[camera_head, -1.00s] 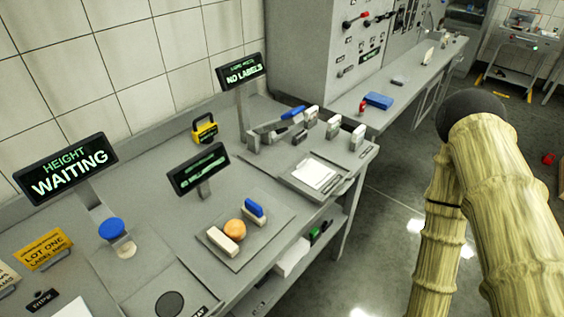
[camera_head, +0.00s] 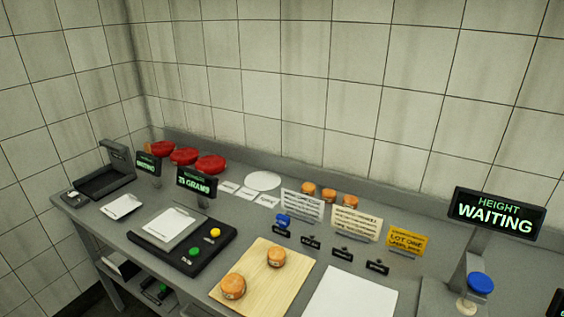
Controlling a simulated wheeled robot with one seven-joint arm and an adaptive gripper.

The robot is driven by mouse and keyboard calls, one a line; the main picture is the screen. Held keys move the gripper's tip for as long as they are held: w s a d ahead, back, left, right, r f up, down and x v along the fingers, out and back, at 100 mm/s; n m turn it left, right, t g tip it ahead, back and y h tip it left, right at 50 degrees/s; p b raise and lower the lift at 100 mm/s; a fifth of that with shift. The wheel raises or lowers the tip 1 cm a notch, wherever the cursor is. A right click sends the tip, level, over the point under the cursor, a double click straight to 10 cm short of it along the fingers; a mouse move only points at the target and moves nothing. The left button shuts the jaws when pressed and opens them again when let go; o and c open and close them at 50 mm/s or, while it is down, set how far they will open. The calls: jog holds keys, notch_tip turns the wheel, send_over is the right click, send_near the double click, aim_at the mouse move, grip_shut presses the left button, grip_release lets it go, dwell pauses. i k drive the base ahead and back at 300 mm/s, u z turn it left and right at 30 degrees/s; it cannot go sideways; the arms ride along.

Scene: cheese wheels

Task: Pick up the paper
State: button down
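Several papers show on the grey bench, and I cannot tell which one the task means. A large blank white sheet (camera_head: 350,295) lies flat at the front, right of the wooden board, cut off by the picture's lower edge. A white sheet with a clip (camera_head: 172,225) lies on the black scale, and a smaller clipped sheet (camera_head: 123,207) lies to its left. Small white cards (camera_head: 246,193) and a white disc (camera_head: 263,181) lie at the back. Two printed cards (camera_head: 303,206) (camera_head: 356,224) stand upright. My gripper is not in view.
The wooden board (camera_head: 255,262) bears two orange cheese wheels (camera_head: 233,286) (camera_head: 276,256); several more stand behind the cards. Red round things (camera_head: 184,156) sit at the back left. A yellow sign (camera_head: 407,240) and the "HEIGHT WAITING" display (camera_head: 497,213) stand at the right. A tiled wall rises behind.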

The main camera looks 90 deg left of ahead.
aim_at(115, 210)
jog(key=k, duration=1.2)
jog(key=u, duration=3.3)
jog(key=i, duration=0.5)
jog(key=k, duration=0.4)
jog(key=u, duration=0.15)
jog(key=i, duration=0.1)
jog(key=u, duration=0.15)
